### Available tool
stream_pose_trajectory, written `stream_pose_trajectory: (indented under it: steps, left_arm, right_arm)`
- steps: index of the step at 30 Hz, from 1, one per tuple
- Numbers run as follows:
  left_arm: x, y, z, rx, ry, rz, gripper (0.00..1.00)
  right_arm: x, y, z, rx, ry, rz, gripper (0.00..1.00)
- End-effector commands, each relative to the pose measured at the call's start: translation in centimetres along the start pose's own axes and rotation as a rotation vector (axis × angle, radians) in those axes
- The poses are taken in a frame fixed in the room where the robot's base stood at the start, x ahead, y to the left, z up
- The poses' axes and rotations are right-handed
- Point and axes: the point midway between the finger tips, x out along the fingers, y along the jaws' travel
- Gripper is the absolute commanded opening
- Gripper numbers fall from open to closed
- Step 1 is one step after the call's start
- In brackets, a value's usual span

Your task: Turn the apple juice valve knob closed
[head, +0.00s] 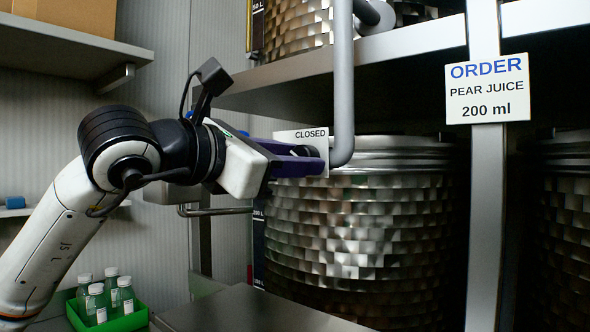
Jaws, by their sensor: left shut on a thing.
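My left gripper (308,160) reaches in from the left and is shut at the grey pipe, beside a white label reading "CLOSED" (310,135). The valve knob is hidden by the purple fingers, which appear closed on it. The grey vertical pipe (343,80) comes down and bends toward the fingers. Behind it stands a large metal tank (370,230) with a shingled, shiny wall. No juice name shows on this tank or valve. My right gripper is not in view.
A sign reading "ORDER PEAR JUICE 200 ml" (487,88) hangs on a metal post (485,210). A green crate (125,320) with several capped bottles (97,302) is at lower left. A metal counter (255,310) lies below. Another tank (565,220) stands at right.

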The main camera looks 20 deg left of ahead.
Motion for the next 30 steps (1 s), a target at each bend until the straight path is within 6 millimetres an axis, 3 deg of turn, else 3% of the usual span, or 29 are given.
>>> stream_pose_trajectory:
  steps: [18,30]
  left_arm:
    - [0.01,-0.12,0.01,0.582,0.025,0.001,0.1]
    - [0.01,-0.13,0.07,0.87,0.037,0.003,0.1]
  right_arm:
    - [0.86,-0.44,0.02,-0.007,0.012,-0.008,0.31]
    - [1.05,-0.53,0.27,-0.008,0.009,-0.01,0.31]
